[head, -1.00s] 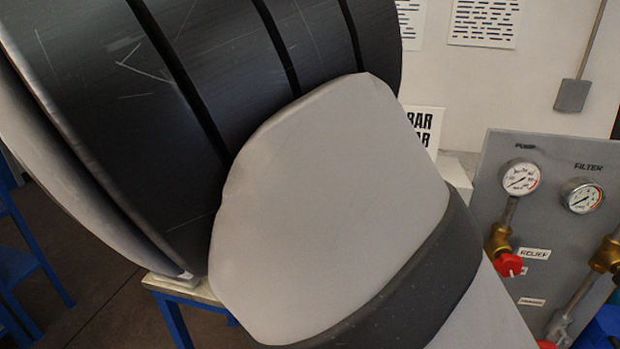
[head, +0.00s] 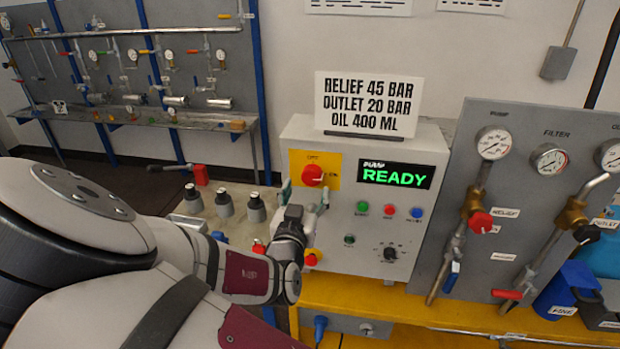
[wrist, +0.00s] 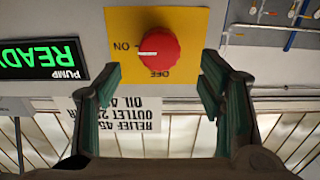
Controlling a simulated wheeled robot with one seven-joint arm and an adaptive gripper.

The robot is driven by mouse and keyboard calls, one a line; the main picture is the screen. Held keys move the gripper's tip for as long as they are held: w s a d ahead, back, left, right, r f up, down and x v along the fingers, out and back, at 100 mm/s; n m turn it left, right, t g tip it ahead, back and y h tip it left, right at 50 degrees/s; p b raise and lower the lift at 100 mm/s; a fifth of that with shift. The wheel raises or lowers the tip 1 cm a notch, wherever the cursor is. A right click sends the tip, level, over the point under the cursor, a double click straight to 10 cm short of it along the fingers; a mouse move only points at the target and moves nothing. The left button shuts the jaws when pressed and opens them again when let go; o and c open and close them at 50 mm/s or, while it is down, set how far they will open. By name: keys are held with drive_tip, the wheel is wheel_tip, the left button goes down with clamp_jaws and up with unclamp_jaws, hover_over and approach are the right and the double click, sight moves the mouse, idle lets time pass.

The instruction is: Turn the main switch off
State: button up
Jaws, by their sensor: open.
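The main switch is a red round knob (head: 313,175) on a yellow plate (head: 328,160) at the upper left of the pump control box. The wrist view shows the red knob (wrist: 158,54) upside down, with its white mark towards ON and OFF printed on another side. My gripper (head: 305,196) is open in front of the box, just below the knob in the head view. In the wrist view my gripper's two green-padded fingers (wrist: 160,80) stand apart on either side of the knob's lower edge, with nothing between them. I cannot tell any contact.
The grey control box (head: 345,225) has a lit READY display (head: 395,175), small coloured buttons and a black dial (head: 390,254). A red-and-yellow button (head: 311,258) sits below my gripper. A gauge panel (head: 530,200) stands at right. Grey cylinders (head: 225,203) stand on the left table.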

sight(311, 178)
drive_tip(key=x, duration=0.6)
drive_tip(key=c, duration=1.2)
